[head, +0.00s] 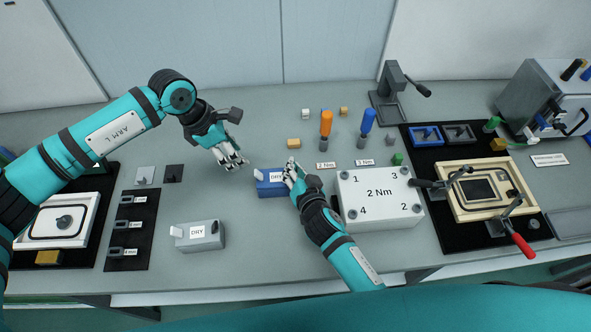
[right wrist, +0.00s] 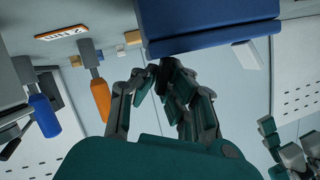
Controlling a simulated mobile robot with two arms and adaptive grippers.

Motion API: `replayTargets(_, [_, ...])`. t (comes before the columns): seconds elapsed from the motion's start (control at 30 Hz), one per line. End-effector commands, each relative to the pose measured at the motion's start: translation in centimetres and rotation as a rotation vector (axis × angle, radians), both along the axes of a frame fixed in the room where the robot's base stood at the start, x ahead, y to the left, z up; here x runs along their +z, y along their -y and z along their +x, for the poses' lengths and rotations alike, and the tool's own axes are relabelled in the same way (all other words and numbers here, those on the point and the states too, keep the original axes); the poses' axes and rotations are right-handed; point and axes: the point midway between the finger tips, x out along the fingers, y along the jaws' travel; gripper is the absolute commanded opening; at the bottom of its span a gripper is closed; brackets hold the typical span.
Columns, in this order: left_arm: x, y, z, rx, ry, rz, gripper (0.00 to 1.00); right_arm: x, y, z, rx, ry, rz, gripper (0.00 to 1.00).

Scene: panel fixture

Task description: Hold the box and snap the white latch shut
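A blue box (head: 268,189) with a label reading DRY lies on the bench, with a white latch (head: 258,173) sticking out at its left end. In the right wrist view, the blue box (right wrist: 205,18) is at the top, with the white latch (right wrist: 248,55) beyond its edge. My right gripper (head: 289,170) is at the box's right end. Its fingers (right wrist: 158,72) are close together by the box edge; whether they grip it is unclear. My left gripper (head: 236,163) is apart from the box, up and left of it, fingers spread and empty.
A grey box (head: 213,242), also labelled DRY with a white latch (head: 177,231), stands front left. A white numbered block (head: 375,213) is close right of my right gripper. Orange (head: 326,122) and blue (head: 368,119) handled drivers stand behind. Bench between the boxes is clear.

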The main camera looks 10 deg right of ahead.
Motion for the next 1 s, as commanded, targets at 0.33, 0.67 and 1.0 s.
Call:
replayTargets(0.33, [-0.2,-0.1,0.1,-0.004,0.001,0.005,0.31,-1.5,0.4,-0.7,-0.008,-0.031,-0.013,0.0])
replayTargets(0.67, [-1.8,-4.3,1.8,-0.201,0.016,0.198,0.0,-1.5,0.5,-0.6,-0.008,-0.031,-0.013,0.0])
replayTargets(1.0, [-2.1,-4.3,1.8,-0.204,0.016,0.2,0.0,-1.5,0.5,-0.7,-0.008,-0.031,-0.014,0.0])
